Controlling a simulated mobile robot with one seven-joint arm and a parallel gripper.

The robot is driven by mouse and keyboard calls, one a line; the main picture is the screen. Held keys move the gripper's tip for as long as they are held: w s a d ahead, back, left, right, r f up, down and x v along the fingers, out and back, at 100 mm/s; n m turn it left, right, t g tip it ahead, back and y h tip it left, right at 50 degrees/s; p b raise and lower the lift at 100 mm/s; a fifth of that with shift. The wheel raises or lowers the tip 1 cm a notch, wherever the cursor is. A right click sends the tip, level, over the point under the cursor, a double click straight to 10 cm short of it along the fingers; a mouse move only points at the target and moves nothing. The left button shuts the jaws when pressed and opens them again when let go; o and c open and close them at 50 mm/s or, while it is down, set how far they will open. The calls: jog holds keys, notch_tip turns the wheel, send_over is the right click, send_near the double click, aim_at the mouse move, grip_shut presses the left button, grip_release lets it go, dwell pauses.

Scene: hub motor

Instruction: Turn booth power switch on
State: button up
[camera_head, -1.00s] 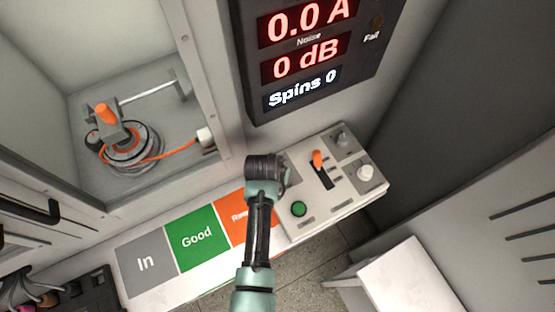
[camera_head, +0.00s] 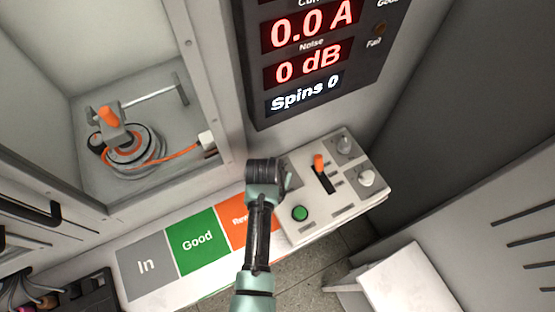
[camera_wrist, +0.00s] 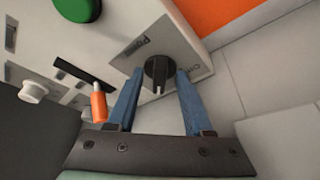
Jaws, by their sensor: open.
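The booth power switch is a round black knob (camera_wrist: 158,69) with a pale pointer mark, set on the light panel next to a "Power" label, in the wrist view. My gripper (camera_wrist: 159,78) is open, with one blue finger on each side of the knob. The fingertips are close to the knob's sides; I cannot tell whether they touch it. In the head view my dark wrist (camera_head: 264,172) stands over the control panel's left end (camera_head: 333,212) and hides the knob and fingers.
The panel also has a green button (camera_head: 300,213), an orange-tipped lever (camera_head: 318,163) and pale knobs (camera_head: 366,178). A display (camera_head: 309,65) reads 0.0 A, 0 dB and Spins 0. A motor (camera_head: 128,147) sits in the booth at left. Coloured squares (camera_head: 197,240) lie left of the panel.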

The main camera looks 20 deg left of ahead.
jog(key=v, duration=1.3)
jog(key=shift+p, duration=0.3)
jog(key=shift+f, duration=0.1)
